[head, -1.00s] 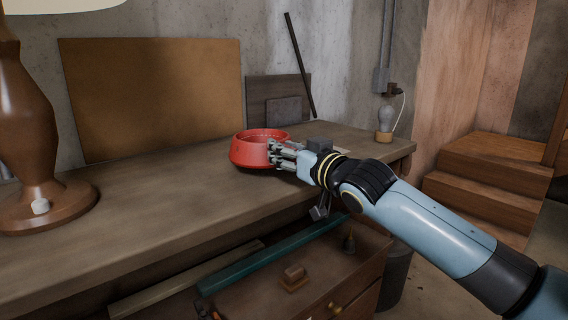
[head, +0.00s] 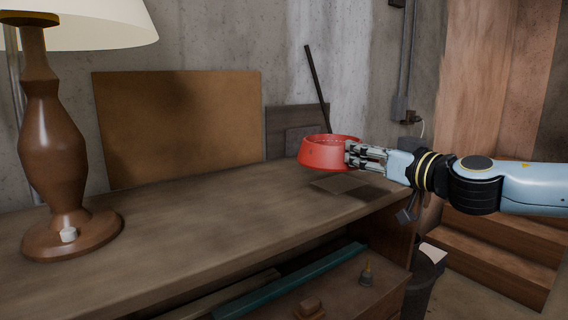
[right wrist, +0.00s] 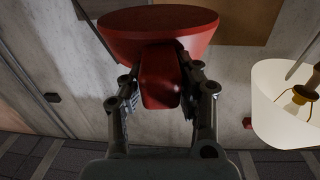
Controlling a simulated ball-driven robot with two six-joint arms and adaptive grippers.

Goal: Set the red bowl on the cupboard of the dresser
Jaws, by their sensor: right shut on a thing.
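The red bowl (head: 322,154) is upright and held above the right end of the wooden dresser top (head: 190,215). My right gripper (head: 358,155) is shut on the bowl's right side, with its arm coming in from the right. In the right wrist view the bowl (right wrist: 150,32) is at the top, and my right gripper's fingers (right wrist: 160,95) close on a red part of it. The far side of the bowl is hidden there. My left gripper is not in view.
A brown lamp (head: 62,150) stands at the left on the dresser top. A brown board (head: 180,125) and a dark rod (head: 318,88) lean on the wall. The middle of the top is clear.

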